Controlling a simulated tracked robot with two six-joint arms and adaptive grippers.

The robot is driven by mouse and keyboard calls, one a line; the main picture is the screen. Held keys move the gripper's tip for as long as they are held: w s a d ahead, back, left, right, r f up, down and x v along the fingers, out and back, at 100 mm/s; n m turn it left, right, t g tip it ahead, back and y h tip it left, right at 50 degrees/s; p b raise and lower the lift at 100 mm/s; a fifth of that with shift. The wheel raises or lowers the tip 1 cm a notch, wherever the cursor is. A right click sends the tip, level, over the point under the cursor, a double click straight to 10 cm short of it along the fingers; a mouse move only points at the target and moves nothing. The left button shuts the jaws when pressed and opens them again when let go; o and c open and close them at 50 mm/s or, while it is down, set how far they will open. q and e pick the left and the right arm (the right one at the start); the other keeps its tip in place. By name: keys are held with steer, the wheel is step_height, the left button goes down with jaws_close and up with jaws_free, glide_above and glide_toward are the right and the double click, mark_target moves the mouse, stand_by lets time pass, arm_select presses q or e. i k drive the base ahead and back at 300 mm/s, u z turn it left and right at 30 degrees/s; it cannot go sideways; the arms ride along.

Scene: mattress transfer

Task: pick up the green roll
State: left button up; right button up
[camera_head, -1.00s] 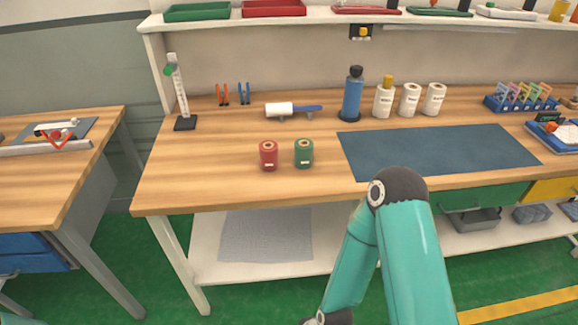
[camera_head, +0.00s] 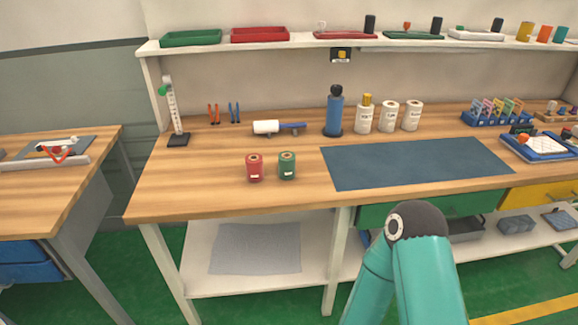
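The green roll (camera_head: 287,166) stands upright on the wooden workbench (camera_head: 225,196), left of the dark blue mat. A red roll (camera_head: 254,168) stands upright just to its left, with a small gap between them. A teal arm of mine shows at the lower right, in front of the bench, with its elbow below the mat. Neither of my grippers is in view. Nothing touches or hides the green roll.
The blue mat (camera_head: 415,164) lies right of the rolls. A shelf (camera_head: 300,43) with trays runs above. The bench left of the rolls is clear.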

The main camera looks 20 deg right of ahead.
mark_target(287, 160)
steer(key=i, duration=0.9)
steer(key=u, duration=0.05)
